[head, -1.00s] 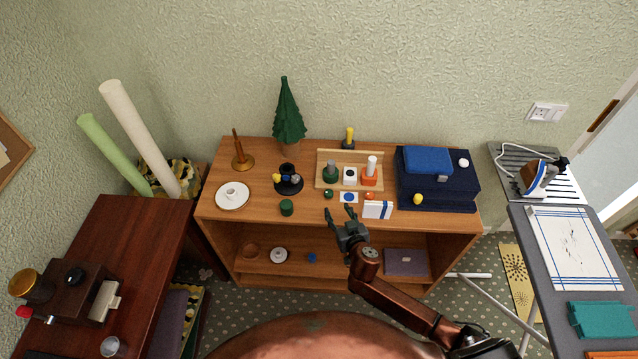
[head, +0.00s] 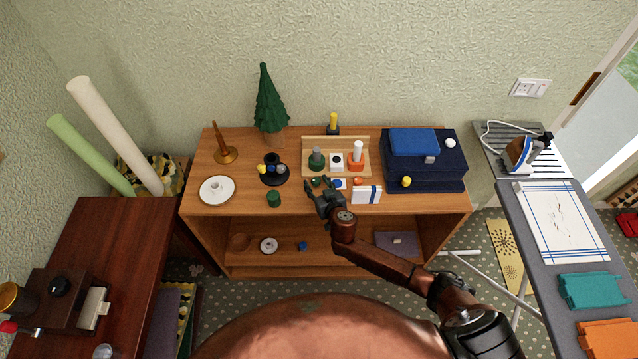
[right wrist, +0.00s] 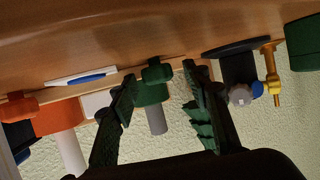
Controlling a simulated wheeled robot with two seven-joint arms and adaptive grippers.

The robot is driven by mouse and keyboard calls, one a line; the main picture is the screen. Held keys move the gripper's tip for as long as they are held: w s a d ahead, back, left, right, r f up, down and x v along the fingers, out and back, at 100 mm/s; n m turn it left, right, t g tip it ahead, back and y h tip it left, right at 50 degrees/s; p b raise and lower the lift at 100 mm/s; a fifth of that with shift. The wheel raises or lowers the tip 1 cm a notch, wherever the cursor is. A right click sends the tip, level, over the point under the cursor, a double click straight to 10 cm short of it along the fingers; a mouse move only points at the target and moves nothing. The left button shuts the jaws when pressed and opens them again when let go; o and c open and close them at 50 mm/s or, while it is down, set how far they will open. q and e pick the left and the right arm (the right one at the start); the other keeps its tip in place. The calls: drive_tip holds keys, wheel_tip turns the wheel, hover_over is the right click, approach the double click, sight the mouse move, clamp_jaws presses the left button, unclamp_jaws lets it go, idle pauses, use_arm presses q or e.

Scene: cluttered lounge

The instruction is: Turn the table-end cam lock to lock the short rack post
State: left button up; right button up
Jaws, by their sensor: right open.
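A wooden rack (head: 309,143) stands on the wooden table (head: 240,196). It holds a green block (head: 316,165) with a grey post (head: 317,153), a white block (head: 337,162) with a dark hole, and an orange block (head: 356,168) with a taller white post (head: 357,150). A small green knob (head: 316,182) sits in front of the green block, and an orange knob (head: 358,181) in front of the orange one. My right gripper (head: 319,187) is open and empty, its fingers either side of the green knob (right wrist: 156,75) in the right wrist view; contact cannot be told. My left gripper is out of view.
A white box with a blue stripe (head: 366,195) lies close on the right. A dark blue case (head: 423,177) is farther right.

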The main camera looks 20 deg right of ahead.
drive_tip(key=shift+d, duration=0.1)
drive_tip(key=shift+c, duration=0.7)
drive_tip(key=c, duration=1)
drive_tip(key=shift+a+r+m+h+b, duration=0.15)
drive_tip(key=shift+a+m+h+b, duration=0.25)
drive_tip(key=shift+m+h+b, duration=1.1)
drive_tip(key=shift+h+b, duration=0.15)
drive_tip(key=shift+h, duration=0.05)
drive_tip(key=shift+m+h+b, duration=0.4)
drive_tip(key=shift+h+b, duration=0.1)
drive_tip(key=shift+h, duration=0.1)
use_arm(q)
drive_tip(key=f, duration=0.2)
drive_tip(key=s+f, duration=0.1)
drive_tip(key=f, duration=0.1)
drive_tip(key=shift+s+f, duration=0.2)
use_arm(e)
drive_tip(key=shift+d, duration=0.1)
